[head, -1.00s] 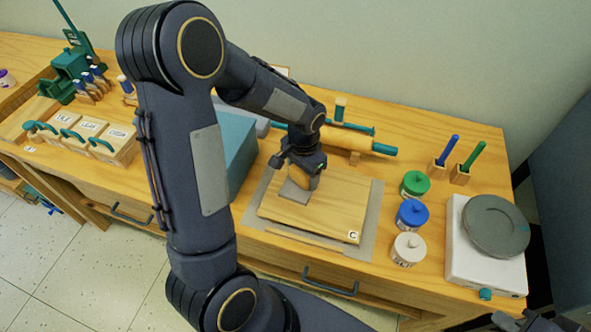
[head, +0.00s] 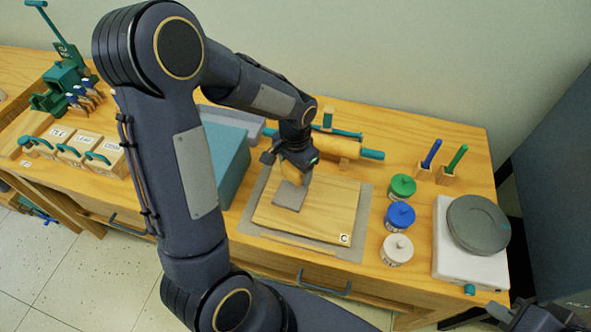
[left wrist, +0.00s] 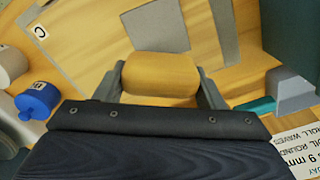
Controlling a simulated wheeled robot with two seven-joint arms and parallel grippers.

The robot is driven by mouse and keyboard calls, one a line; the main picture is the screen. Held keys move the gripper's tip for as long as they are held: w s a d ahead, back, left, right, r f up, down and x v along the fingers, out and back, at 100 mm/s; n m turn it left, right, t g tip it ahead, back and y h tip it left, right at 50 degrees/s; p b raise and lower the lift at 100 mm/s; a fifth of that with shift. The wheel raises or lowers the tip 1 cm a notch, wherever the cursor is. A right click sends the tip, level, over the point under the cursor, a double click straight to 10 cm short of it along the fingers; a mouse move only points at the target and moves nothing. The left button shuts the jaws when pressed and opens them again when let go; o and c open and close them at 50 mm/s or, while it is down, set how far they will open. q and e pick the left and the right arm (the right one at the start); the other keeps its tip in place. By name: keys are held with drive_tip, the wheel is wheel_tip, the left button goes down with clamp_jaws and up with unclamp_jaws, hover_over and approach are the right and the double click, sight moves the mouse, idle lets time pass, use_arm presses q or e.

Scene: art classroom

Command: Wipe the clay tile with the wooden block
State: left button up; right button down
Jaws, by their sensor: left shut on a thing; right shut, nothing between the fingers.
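The clay tile (head: 288,197) is a flat grey square on a wooden board (head: 325,215) marked C. It also shows in the left wrist view (left wrist: 153,25), partly hidden by the block. My left gripper (head: 294,170) is shut on the wooden block, a yellowish rounded piece seen between the fingers in the left wrist view (left wrist: 160,75). The block is at the tile's far edge; I cannot tell whether it touches the tile. Most of the tile is uncovered in the head view. My right gripper (head: 545,318) is shut and empty at the bottom right corner, partly cut off.
A grey mat (head: 258,232) lies under the board. A teal box (head: 229,165) stands left of it, a rolling pin (head: 340,147) behind. Green (head: 402,187), blue (head: 400,215) and white (head: 397,249) jars and a scale (head: 470,262) stand right.

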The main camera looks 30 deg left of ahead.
use_arm(q)
drive_tip(key=shift+r, duration=0.3)
drive_tip(key=shift+r+p, duration=1.2)
drive_tip(key=shift+r, duration=0.35)
drive_tip(key=shift+f, duration=0.1)
